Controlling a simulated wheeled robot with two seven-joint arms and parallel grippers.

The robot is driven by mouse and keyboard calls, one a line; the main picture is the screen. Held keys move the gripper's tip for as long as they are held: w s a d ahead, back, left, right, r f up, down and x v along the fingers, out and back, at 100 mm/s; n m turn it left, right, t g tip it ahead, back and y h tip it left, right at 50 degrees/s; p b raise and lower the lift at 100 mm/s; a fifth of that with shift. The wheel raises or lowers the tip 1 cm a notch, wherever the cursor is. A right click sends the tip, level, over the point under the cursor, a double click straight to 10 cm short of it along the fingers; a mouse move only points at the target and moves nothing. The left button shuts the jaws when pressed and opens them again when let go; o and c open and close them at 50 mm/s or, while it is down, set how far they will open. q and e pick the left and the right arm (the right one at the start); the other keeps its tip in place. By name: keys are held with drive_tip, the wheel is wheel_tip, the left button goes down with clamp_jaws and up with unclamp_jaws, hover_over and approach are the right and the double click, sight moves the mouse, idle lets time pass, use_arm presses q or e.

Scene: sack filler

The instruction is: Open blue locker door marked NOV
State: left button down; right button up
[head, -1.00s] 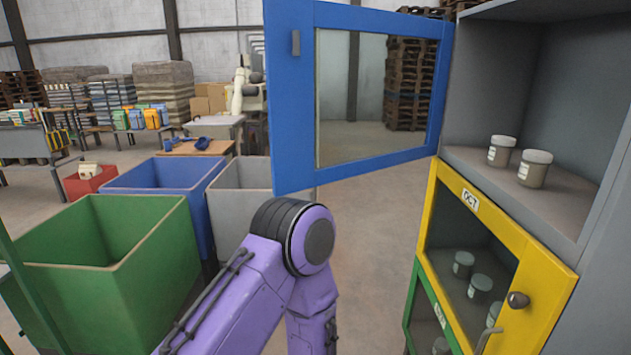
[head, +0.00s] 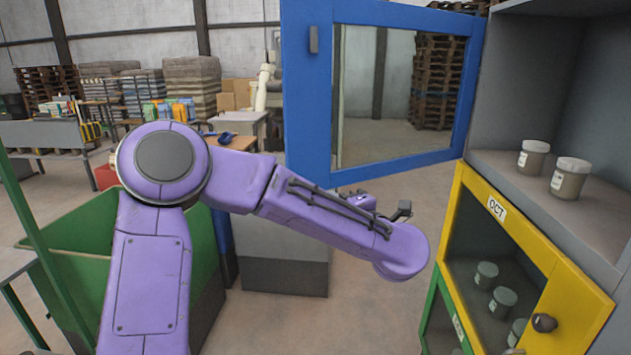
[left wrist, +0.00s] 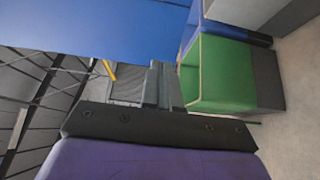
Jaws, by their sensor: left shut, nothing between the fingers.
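The blue locker door (head: 308,110) stands wide open, swung out to the left of the cabinet. It has a clear pane in a blue frame and a small grey latch piece (head: 314,39) near its free edge. No NOV label shows on the face I see. My left gripper (left wrist: 166,88) is shut and empty in the left wrist view, with a broad blue surface (left wrist: 100,28), probably this door, close above it. In the head view my left forearm crosses in front of and below the door, and the fingers are mostly hidden. My right gripper is not in view.
The open compartment holds two lidded jars (head: 570,178). Below it is the shut yellow OCT door (head: 480,188) with a dark knob (head: 543,322). A green bin (head: 75,262) and a grey bin (head: 285,262) stand left of the cabinet. Clear floor lies between the bins and cabinet.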

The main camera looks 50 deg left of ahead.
use_arm(q)
drive_tip(key=p+x, duration=0.3)
drive_tip(key=x, duration=0.5)
drive_tip(key=shift+a, duration=0.25)
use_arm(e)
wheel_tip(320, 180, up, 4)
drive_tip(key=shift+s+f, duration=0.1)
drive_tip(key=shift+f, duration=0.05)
